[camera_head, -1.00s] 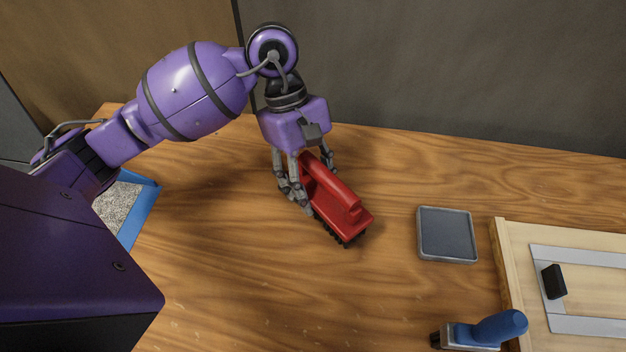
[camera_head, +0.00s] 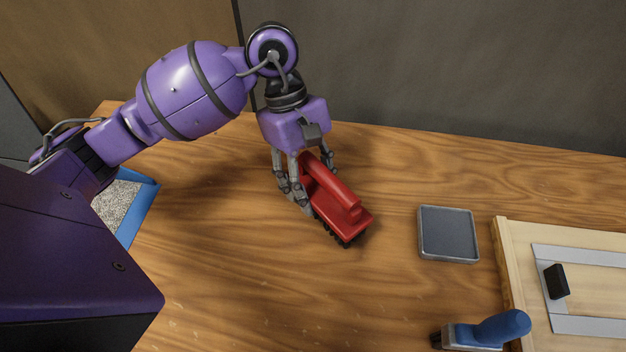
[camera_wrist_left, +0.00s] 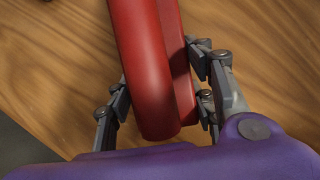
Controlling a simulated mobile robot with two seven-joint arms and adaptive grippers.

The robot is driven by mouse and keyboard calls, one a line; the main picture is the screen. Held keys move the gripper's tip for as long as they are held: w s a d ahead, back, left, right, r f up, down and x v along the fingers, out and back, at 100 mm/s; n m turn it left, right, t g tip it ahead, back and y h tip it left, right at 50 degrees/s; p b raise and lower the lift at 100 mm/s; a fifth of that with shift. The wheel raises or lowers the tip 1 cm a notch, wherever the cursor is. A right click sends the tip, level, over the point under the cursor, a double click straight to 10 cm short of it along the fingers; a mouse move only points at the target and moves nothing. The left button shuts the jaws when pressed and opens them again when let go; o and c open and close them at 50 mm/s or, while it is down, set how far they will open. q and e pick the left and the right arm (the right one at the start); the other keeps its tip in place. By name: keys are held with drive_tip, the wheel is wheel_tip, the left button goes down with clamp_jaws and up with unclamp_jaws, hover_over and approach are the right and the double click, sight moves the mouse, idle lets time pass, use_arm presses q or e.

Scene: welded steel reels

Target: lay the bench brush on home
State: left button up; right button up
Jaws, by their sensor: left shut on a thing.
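The bench brush (camera_head: 338,203) is red with dark bristles along its underside. It lies slanted at the middle of the wooden bench, its near end toward the lower right. My left gripper (camera_head: 308,185) is shut on the brush near its far end, with fingers on both sides. The left wrist view shows the red brush (camera_wrist_left: 150,70) between the fingers of the left gripper (camera_wrist_left: 160,105). Whether the bristles touch the bench is hard to tell. I cannot tell which thing is "home". My right gripper is not in view.
A grey square tray (camera_head: 447,234) lies right of the brush. A blue-handled tool (camera_head: 490,329) lies at the lower right, beside a pale wooden board (camera_head: 515,300) with metal strips and a black block (camera_head: 556,281). A blue-edged bin (camera_head: 146,212) is at left. Bench between brush and tray is clear.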

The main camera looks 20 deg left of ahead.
sight(312, 159)
use_arm(q)
drive_tip(key=o, duration=1.5)
drive_tip(key=shift+r, duration=0.1)
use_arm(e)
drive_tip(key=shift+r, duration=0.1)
use_arm(q)
drive_tip(key=shift+r+p, duration=1.15)
drive_tip(key=shift+r, duration=1.8)
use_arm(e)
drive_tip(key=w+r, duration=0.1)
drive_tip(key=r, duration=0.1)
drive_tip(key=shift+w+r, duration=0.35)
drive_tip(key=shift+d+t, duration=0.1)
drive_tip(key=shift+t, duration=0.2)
